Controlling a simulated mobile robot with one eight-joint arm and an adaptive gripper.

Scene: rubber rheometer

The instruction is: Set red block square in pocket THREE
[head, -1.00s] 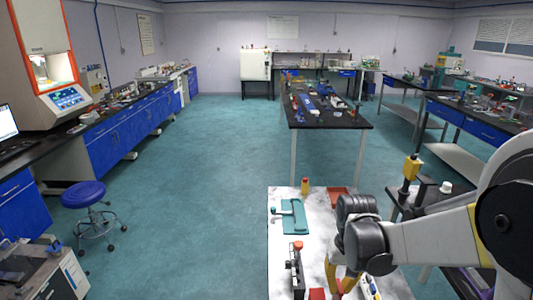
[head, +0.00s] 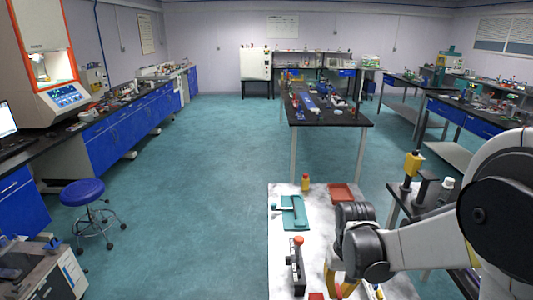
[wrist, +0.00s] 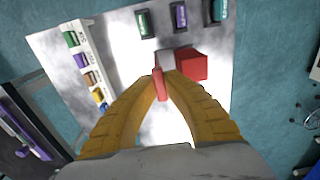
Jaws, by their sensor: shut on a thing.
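My gripper (wrist: 160,78) has two yellow curved fingers, closed at the tips on a small, narrow red block (wrist: 158,82) in the wrist view. The block stands out between the fingertips above the white marbled table (wrist: 120,60). A larger red box-like thing (wrist: 192,66) lies just beyond the fingertips, beside a pale grey piece (wrist: 167,61). No pocket marked THREE can be read.
A white rack (wrist: 86,45) with several coloured pieces runs along the left in the wrist view. Green (wrist: 143,22) and purple (wrist: 179,15) pieces stand at the table's far edge. The head view shows a teal fixture (head: 292,213), red tray (head: 341,192) and black device (head: 296,266).

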